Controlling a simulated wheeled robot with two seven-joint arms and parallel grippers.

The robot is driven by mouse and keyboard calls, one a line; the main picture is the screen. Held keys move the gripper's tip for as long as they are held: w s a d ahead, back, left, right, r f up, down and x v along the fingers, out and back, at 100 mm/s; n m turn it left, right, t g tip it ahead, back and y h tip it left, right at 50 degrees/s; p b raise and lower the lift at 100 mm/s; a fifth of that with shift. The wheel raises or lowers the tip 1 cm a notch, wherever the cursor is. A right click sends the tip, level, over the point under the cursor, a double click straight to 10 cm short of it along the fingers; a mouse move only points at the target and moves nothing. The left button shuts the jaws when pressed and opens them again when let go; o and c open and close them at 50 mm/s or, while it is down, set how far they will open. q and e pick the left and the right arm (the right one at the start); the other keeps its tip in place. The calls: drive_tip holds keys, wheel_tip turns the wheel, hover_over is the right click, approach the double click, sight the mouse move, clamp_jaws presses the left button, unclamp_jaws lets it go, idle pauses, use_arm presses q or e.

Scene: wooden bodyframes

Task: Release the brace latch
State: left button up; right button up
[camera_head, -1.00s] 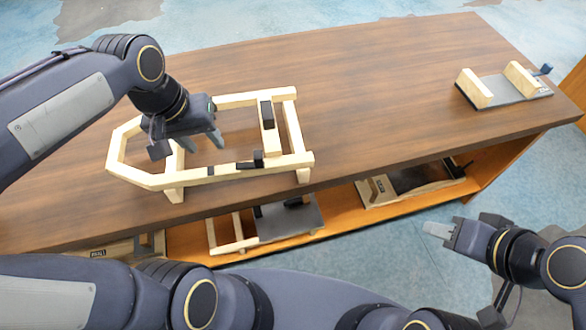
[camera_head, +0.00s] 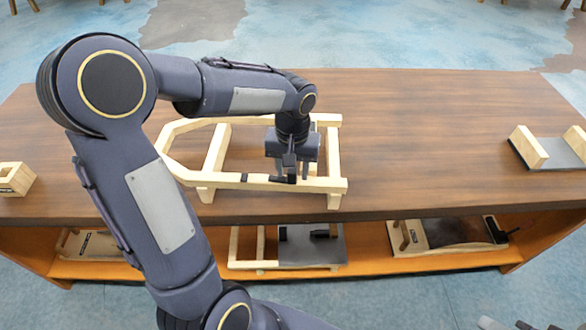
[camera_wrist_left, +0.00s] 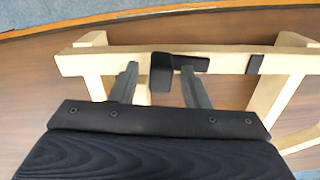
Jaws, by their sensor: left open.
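The pale wooden bodyframe (camera_head: 215,150) lies on the brown table, its pointed end to the left. A black latch piece (camera_wrist_left: 180,66) sits on its front rail; in the head view the latch (camera_head: 283,179) is partly covered by the gripper. My left gripper (camera_head: 291,172) is over that rail, pointing down. In the wrist view the left gripper (camera_wrist_left: 158,84) is open, its fingers apart on either side of the latch's block, with nothing held. A separate black band (camera_wrist_left: 255,64) is on the same rail. Only a bit of my right gripper (camera_head: 490,323) shows at the bottom edge.
A wooden holder with a dark plate (camera_head: 535,151) stands at the table's right. A small wooden block frame (camera_head: 14,178) is at the left edge. The shelf below (camera_head: 365,256) holds several wooden and dark fixtures. The table between bodyframe and right holder is clear.

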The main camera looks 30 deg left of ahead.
sight(291, 172)
use_arm(q)
drive_tip(key=shift+f, duration=0.1)
clamp_jaws()
drive_tip(key=shift+s+d+m, duration=0.1)
drive_tip(key=shift+s+m, duration=0.2)
drive_tip(key=shift+m, duration=0.45)
drive_tip(key=shift+s+d+m, duration=0.1)
drive_tip(key=shift+s+m, duration=0.2)
drive_tip(key=shift+m, duration=0.45)
unclamp_jaws()
wheel_tip(291, 172, up, 8)
drive_tip(key=shift+f, duration=0.1)
